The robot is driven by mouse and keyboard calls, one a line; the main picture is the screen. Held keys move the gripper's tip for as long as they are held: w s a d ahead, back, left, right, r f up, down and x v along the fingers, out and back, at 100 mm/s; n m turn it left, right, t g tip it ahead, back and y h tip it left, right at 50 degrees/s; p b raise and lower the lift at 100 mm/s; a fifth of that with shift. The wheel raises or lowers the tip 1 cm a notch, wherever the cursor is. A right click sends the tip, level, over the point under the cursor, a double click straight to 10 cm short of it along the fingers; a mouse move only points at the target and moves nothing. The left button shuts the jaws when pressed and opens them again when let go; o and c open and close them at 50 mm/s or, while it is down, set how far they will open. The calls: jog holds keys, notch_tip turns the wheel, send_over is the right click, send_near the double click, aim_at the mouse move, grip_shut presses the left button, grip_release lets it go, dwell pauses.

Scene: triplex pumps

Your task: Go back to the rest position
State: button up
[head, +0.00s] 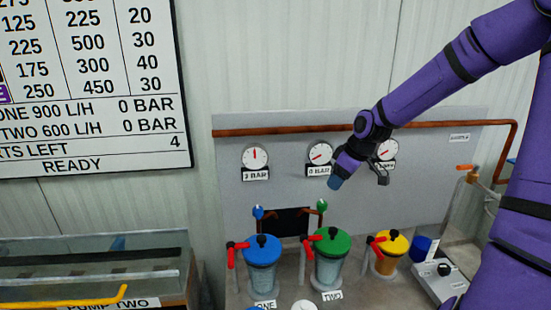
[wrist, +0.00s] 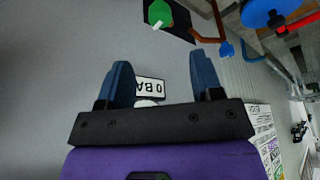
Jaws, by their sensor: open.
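My gripper (head: 336,182) hangs in front of the grey back panel in the head view, at the end of my purple arm, just below the middle gauge. In the wrist view its two blue fingers (wrist: 162,82) stand wide apart with nothing between them. A "0 BAR" label (wrist: 150,86) shows on the panel behind the fingers. The gripper is above the green-lidded pump (head: 331,243) and apart from it.
A blue-lidded pump (head: 262,252) and a yellow-lidded one (head: 389,248) flank the green one, each with red handles. Gauges (head: 255,157) and a copper pipe (head: 270,131) line the panel. A glass tank (head: 95,262) stands at left, below a sign board (head: 90,80).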

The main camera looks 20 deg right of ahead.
jog(key=s+a+r+m+h, duration=0.1)
jog(key=s+a+r+m, duration=0.1)
jog(key=s+r, duration=0.4)
jog(key=s+a+r+m+t, duration=0.1)
jog(key=s+a+r, duration=0.4)
jog(key=s, duration=0.7)
jog(key=s+a+r+m+h, duration=0.1)
jog(key=s+a+r+m, duration=0.2)
jog(key=s+r, duration=0.4)
jog(key=s+a, duration=0.1)
jog(key=s, duration=0.1)
jog(key=shift+s+r+m+t+h, duration=0.15)
jog(key=shift+s+m+t+h, duration=0.15)
jog(key=shift+s+m, duration=0.1)
